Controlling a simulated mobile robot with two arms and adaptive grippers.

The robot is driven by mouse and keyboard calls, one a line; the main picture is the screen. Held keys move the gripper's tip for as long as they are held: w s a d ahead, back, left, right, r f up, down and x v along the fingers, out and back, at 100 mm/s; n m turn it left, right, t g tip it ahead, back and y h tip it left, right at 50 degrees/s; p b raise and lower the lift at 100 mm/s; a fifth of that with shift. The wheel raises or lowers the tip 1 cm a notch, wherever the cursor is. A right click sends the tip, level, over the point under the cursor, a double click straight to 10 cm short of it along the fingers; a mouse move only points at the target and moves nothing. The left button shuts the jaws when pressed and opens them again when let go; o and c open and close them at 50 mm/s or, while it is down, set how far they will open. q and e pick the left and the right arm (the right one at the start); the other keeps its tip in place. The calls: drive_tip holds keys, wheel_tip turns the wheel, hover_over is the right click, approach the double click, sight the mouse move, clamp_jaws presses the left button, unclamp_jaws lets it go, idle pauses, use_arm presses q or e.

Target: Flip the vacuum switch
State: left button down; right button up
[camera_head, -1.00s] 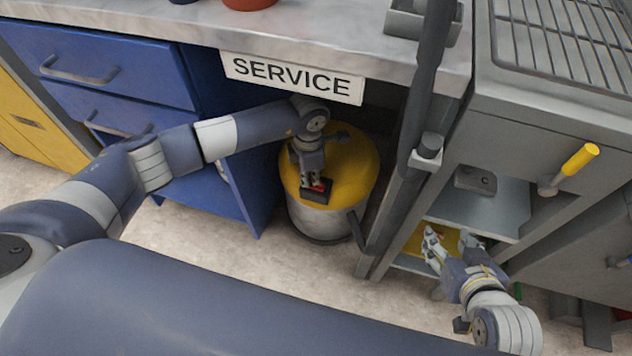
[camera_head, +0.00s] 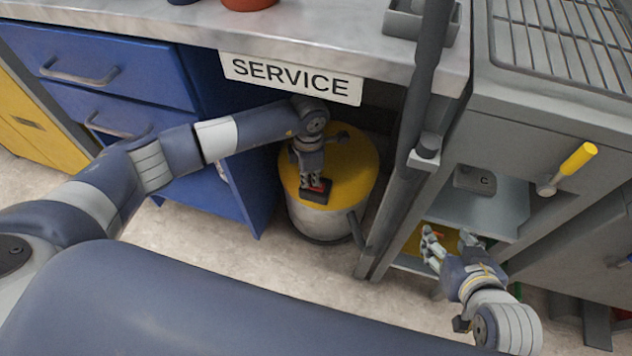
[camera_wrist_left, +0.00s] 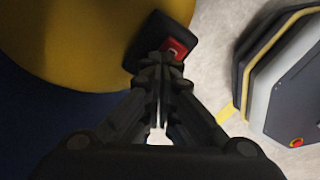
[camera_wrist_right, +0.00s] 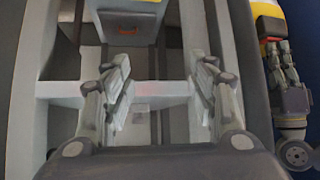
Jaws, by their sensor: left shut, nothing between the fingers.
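The vacuum (camera_head: 350,170) has a yellow top and a grey drum and stands under the bench beneath the SERVICE sign. Its switch is a red rocker (camera_head: 322,184) in a black housing (camera_head: 315,196) at the front of the lid; the red part also shows in the left wrist view (camera_wrist_left: 177,49). My left gripper (camera_head: 311,182) is shut and empty, pointing down with its fingertips right at the switch, covering part of it. Whether they touch it I cannot tell. My right gripper (camera_head: 449,245) is open and empty by the grey cabinet; its spread fingers show in the right wrist view (camera_wrist_right: 160,100).
Blue drawers (camera_head: 110,70) stand left of the vacuum. A dark upright post (camera_head: 425,90) and a grey cabinet (camera_head: 540,125) with a yellow-handled lever (camera_head: 578,160) stand to the right. The benchtop (camera_head: 330,40) overhangs the vacuum. The floor in front is clear.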

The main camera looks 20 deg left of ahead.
use_arm(q)
drive_tip(key=shift+w+a+r, duration=0.1)
drive_tip(key=shift+a+r, duration=0.1)
drive_tip(key=shift+r, duration=0.2)
drive_tip(key=shift+r+p, duration=0.35)
drive_tip(key=shift+p, duration=0.1)
drive_tip(key=shift+r+p, duration=0.3)
drive_tip(key=shift+r, duration=0.05)
drive_tip(key=shift+r+p, duration=0.85)
drive_tip(key=shift+r, duration=0.3)
drive_tip(key=shift+r+p, duration=0.3)
drive_tip(key=shift+r, duration=0.05)
drive_tip(key=shift+d+r+p, duration=0.1)
drive_tip(key=shift+r+p, duration=0.45)
drive_tip(key=shift+r, duration=0.2)
use_arm(e)
drive_tip(key=s+d+f+g, duration=0.1)
drive_tip(key=s+f+g, duration=0.1)
drive_tip(key=s, duration=0.3)
drive_tip(key=s+d+f+g+h, duration=0.1)
drive_tip(key=s+d+f+g, duration=0.1)
drive_tip(key=s+g, duration=0.2)
drive_tip(key=shift+s+d+f+h, duration=0.25)
drive_tip(key=shift+s+h, duration=0.05)
drive_tip(key=shift+s, duration=0.3)
